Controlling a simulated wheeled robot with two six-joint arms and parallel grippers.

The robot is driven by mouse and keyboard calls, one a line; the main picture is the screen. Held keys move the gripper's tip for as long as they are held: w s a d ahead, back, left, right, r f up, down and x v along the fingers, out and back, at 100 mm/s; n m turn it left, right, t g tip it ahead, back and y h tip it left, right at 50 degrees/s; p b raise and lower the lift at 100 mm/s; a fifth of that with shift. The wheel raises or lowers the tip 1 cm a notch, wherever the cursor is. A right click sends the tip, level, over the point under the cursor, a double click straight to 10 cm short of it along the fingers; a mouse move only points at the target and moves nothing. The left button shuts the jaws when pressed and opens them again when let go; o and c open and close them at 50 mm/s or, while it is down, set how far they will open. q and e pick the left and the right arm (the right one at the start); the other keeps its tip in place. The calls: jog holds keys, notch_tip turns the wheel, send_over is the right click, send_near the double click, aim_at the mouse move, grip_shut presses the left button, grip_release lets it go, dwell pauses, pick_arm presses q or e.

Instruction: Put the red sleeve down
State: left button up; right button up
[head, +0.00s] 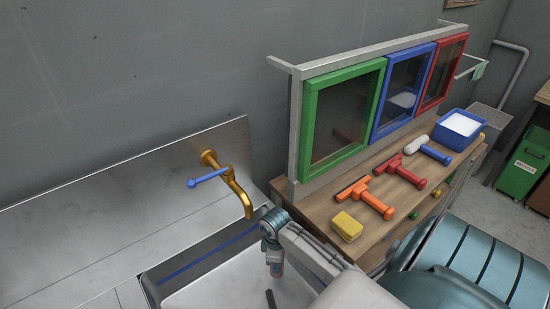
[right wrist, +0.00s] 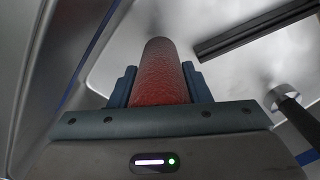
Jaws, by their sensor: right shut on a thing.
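The red sleeve (right wrist: 163,75) fills the space between the two blue-grey fingers of my right gripper (right wrist: 160,92) in the right wrist view. The gripper is shut on it, and the sleeve points away from the palm. In the head view my right gripper (head: 276,268) hangs over the metal sink (head: 222,292), below and right of the brass tap. The sleeve is mostly hidden there by the gripper. I cannot tell whether its far end touches the sink. My left gripper is not in view.
A dark bar (right wrist: 255,30) and a round-headed dark rod (right wrist: 283,98) show beside the sleeve. The brass tap (head: 235,190) has a blue lever. A wooden bench (head: 325,205) holds a yellow sponge (head: 346,226), several tools and a blue tub (head: 458,130). Framed panes stand behind.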

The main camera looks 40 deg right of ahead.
jog(key=shift+w+d+f+p, duration=0.25)
jog(key=shift+w+d+p, duration=0.2)
jog(key=shift+w, duration=0.25)
notch_tip(320, 180, down, 2)
jog(key=shift+f+p, duration=0.2)
jog(key=shift+p, duration=0.15)
jog(key=shift+f, duration=0.3)
jog(key=shift+f, duration=0.15)
jog(key=o, duration=1)
